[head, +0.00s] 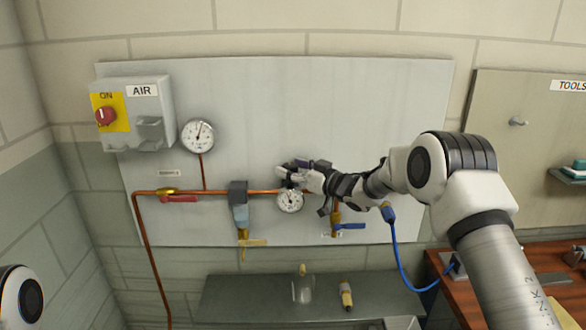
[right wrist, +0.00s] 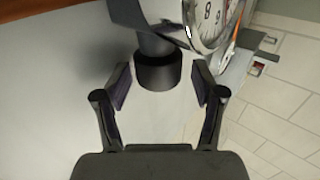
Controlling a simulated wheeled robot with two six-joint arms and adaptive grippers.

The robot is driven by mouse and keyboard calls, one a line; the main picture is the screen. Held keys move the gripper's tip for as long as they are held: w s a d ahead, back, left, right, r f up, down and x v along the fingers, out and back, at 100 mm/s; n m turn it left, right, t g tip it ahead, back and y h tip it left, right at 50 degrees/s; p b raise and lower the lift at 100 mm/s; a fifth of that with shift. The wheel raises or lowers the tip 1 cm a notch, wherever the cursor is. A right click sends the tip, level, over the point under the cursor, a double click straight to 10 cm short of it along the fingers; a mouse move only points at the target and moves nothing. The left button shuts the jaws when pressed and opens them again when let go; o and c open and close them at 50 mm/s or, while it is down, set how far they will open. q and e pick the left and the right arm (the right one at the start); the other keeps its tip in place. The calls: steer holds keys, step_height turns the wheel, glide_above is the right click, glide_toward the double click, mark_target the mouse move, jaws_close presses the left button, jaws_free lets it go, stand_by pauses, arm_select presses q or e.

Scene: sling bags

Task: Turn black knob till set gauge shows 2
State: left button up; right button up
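The black knob (right wrist: 158,74) is a short dark cylinder under a grey regulator body in the right wrist view. My right gripper (right wrist: 160,84) is open, with one finger on each side of the knob and a gap to both. In the head view my right gripper (head: 296,174) covers the knob and regulator. The small round set gauge (head: 290,201) sits just below the gripper; its needle is too small to read. Part of the gauge (right wrist: 208,18) shows at the top of the right wrist view, needle not readable. My left gripper is out of view.
A larger gauge (head: 198,135) stands above the copper pipe (head: 148,250). Left are a red switch (head: 106,116) on the AIR box and a red-handled valve (head: 178,198). A filter (head: 240,215) is left of the set gauge, a blue-handled valve (head: 349,226) right. A shelf (head: 240,305) lies below.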

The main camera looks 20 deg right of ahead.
steer(key=shift+d, duration=0.1)
steer(key=v, duration=0.8)
